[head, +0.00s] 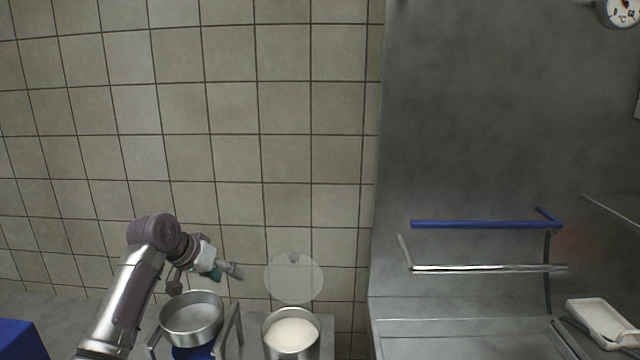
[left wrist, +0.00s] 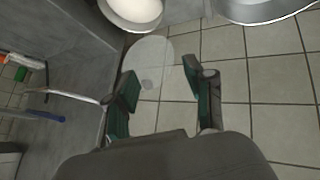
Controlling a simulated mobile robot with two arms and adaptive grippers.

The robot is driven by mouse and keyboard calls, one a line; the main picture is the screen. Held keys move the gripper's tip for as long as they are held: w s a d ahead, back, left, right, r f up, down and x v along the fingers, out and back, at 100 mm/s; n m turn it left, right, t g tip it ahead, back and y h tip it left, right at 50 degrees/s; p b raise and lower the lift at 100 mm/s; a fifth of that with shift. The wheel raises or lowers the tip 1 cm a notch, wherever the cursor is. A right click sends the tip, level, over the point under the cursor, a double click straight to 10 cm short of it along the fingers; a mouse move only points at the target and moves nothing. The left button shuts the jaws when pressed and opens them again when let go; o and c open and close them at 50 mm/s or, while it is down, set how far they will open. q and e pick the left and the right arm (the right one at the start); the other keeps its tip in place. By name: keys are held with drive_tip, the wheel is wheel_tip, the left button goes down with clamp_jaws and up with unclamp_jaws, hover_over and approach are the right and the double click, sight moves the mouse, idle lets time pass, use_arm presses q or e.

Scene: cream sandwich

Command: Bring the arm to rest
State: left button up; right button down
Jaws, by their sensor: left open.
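My left arm comes in from the lower left in the head view. Its gripper (head: 207,279) is open, with its fingers spread above an empty metal pot (head: 192,318). In the left wrist view the two green-padded fingers (left wrist: 160,80) stand apart with nothing held between them. A round translucent disc with a small knob (head: 294,281) shows behind them there (left wrist: 152,65); in the head view it is upright in front of the tiled wall, right of the gripper. My right gripper is in neither view.
A metal pot with white cream (head: 291,338) stands right of the empty pot. A blue block (head: 20,340) is at the lower left. A blue bar (head: 485,224) and a metal bar (head: 490,268) are at the right, with a white tray (head: 600,325) beyond.

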use_arm(q)
drive_tip(key=s+d+f+g+y, duration=0.1)
drive_tip(key=s+d+f, duration=0.1)
drive_tip(key=s+f, duration=0.75)
drive_tip(key=s+d+f+g+y, duration=0.1)
drive_tip(key=s+d+f, duration=0.1)
drive_tip(key=s+f, duration=0.75)
drive_tip(key=s+a+f+y, duration=0.1)
drive_tip(key=s+f, duration=0.1)
drive_tip(key=s, duration=1.1)
drive_tip(key=s+a+f+y, duration=0.2)
drive_tip(key=s, duration=1.1)
wheel_tip(320, 180, down, 26)
drive_tip(key=s+g, duration=0.2)
drive_tip(key=s+a+f+g, duration=0.1)
drive_tip(key=s+a+f, duration=0.1)
drive_tip(key=s+f, duration=1.3)
drive_tip(key=shift+s+a+f, duration=0.25)
drive_tip(key=shift+s+f, duration=0.1)
drive_tip(key=shift+s, duration=0.15)
